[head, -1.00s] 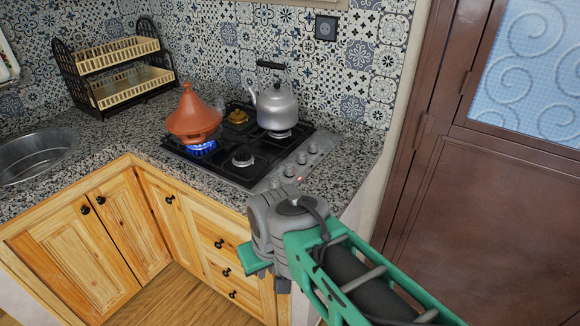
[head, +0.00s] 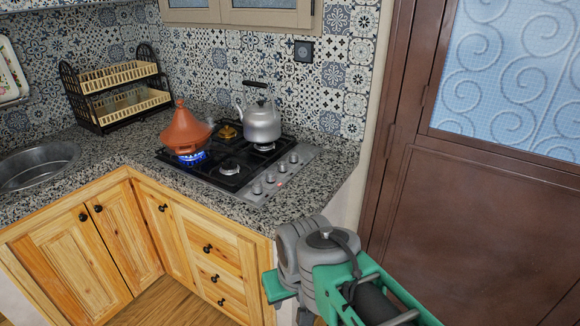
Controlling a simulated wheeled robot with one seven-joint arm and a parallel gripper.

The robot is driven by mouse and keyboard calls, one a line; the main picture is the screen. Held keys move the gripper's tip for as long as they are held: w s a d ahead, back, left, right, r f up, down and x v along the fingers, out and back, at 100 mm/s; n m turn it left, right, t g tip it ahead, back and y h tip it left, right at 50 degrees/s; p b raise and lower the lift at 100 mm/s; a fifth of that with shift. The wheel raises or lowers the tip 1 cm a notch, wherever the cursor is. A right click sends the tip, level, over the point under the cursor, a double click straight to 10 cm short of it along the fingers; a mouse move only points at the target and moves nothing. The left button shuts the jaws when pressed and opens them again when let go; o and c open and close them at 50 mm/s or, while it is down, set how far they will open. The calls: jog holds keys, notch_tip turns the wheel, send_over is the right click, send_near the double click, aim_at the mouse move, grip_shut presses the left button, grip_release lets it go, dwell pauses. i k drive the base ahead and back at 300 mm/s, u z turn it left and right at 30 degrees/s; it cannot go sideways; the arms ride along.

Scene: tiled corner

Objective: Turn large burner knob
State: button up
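The black and steel gas cooktop (head: 209,179) is set in the speckled counter. Its row of several silver knobs (head: 270,178) runs along the right side, with a small red light beside them. Which knob is for the large burner cannot be told. A blue flame (head: 193,158) burns under the orange tagine (head: 184,132). The silver kettle (head: 262,123) stands on the back right burner. The front burner (head: 230,168) is bare and shows no flame. My green and grey arm is at the lower right, in front of the counter and apart from the knobs. No gripper fingers can be seen.
A two-tier dish rack (head: 118,93) stands at the back left. A metal sink (head: 36,166) is at the far left. Wooden cabinets (head: 215,255) lie below the counter. A brown door (head: 470,215) is on the right. The counter right of the knobs is clear.

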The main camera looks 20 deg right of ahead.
aim_at(269, 179)
jog(key=z, duration=0.25)
jog(key=i, duration=0.95)
jog(key=u, duration=0.35)
